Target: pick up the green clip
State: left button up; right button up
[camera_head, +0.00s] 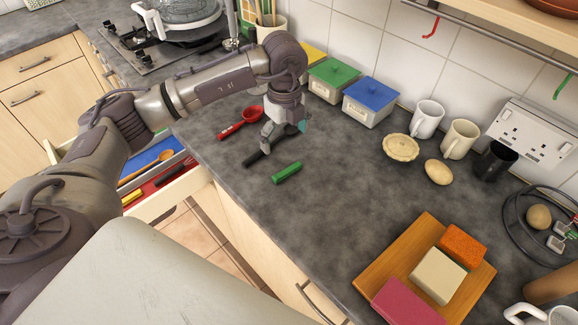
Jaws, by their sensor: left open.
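A small green block-like piece, which looks like the green clip (287,172), lies flat on the grey counter near its front edge. My left gripper (272,146) is just behind and to the left of it, pointing down close to the counter. It is open and does not hold the clip; a small gap shows between them. The finger details are small, and the wrist hides part of the jaws. My right gripper is out of view.
A red scoop (240,122) lies left of my gripper. Lidded boxes, green (334,76) and blue (370,98), stand behind. Mugs and a pie (400,147) are to the right. A wooden board (375,265) holds blocks. A drawer (165,198) is open. The middle counter is clear.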

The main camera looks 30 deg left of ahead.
aim_at(287, 171)
pick_arm(q)
notch_tip(287, 171, down, 4)
jog(key=shift+r+p, duration=0.25)
jog(key=shift+p, duration=0.1)
jog(key=f, duration=0.1)
jog(key=f+p, duration=0.1)
jog(key=f, duration=0.1)
jog(key=shift+d, duration=0.2)
notch_tip(287, 171, down, 4)
jog(key=shift+s+d+r+p, duration=0.15)
jog(key=shift+r+p, duration=0.1)
jog(key=shift+p, duration=0.7)
jog(key=shift+f, duration=0.35)
jog(key=c, duration=0.3)
jog(key=shift+c, duration=1.1)
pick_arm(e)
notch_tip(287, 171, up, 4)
pick_arm(q)
jog(key=shift+s, duration=0.1)
